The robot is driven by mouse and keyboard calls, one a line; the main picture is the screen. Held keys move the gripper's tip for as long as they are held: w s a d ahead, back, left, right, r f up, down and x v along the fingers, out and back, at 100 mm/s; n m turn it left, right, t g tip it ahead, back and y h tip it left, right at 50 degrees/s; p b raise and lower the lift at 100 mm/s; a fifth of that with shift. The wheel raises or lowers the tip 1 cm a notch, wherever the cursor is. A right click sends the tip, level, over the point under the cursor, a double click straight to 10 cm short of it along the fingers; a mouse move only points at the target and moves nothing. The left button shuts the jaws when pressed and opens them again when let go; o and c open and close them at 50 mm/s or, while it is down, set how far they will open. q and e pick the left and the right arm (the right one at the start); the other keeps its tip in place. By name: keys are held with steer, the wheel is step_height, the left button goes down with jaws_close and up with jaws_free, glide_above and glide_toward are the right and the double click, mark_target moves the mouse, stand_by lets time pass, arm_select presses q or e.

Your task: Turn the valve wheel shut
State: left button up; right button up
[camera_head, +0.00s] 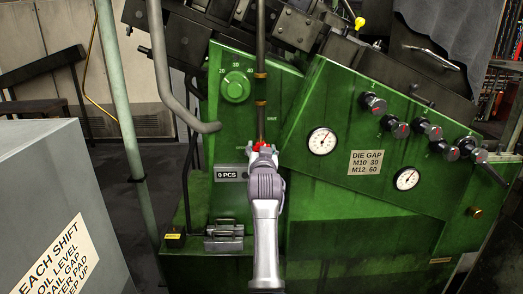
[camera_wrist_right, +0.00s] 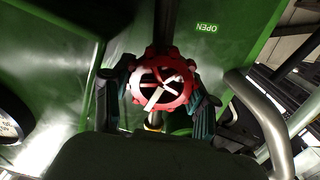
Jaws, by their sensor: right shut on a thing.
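The red valve wheel (camera_head: 264,146) sits on the front of the green machine, on a dark vertical pipe (camera_head: 261,60). In the right wrist view the wheel (camera_wrist_right: 147,73) shows its spokes and scalloped rim. My right gripper (camera_head: 262,153) reaches the wheel from the front and hides most of it in the head view. In the wrist view its dark fingers (camera_wrist_right: 161,90) stand on either side of the rim, shut on the wheel. A green "OPEN" label (camera_wrist_right: 206,28) appears upside down beside the wheel. My left gripper is not in view.
A green dial (camera_head: 236,87) is above left of the wheel, with a "0 PCS" counter (camera_head: 228,174) below. A bent grey pipe (camera_head: 180,100) passes at left. Gauges (camera_head: 322,141) and black knobs (camera_head: 397,128) are at right. A grey cabinet (camera_head: 50,170) stands front left.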

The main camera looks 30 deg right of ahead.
steer(key=o, duration=0.9)
steer(key=shift+f, duration=0.15)
steer(key=shift+r, duration=5.05)
